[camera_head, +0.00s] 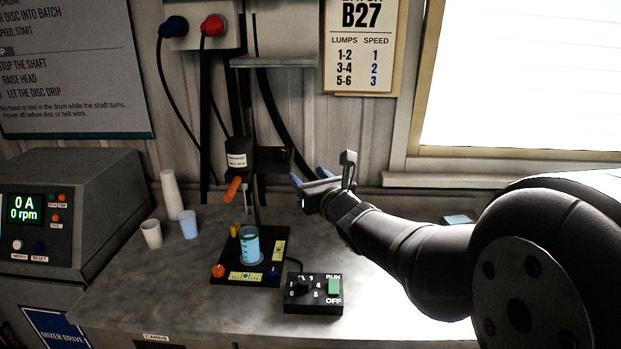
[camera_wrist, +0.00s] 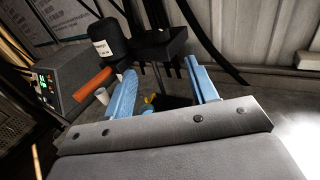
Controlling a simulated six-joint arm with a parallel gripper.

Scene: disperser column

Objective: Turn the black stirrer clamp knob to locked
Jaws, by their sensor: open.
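The stirrer head is a black cylinder (camera_head: 237,155) with a white label, beside a black block (camera_head: 272,160); an orange handle (camera_head: 233,189) sticks out below. In the wrist view the black cylinder (camera_wrist: 108,45), black block (camera_wrist: 160,44) and orange handle (camera_wrist: 90,88) are ahead. I cannot single out a black clamp knob on this dark head, nor its setting. My gripper (camera_head: 309,178) is to the right of the head, apart from it. Its blue fingers are spread and empty in the wrist view (camera_wrist: 160,66).
A blue-grey can (camera_head: 251,246) stands on the black base below the head. A control box (camera_head: 314,296) with a black dial and green switch sits in front. Cups (camera_head: 151,234) stand left, near the grey drive unit (camera_head: 70,215). The front left bench is clear.

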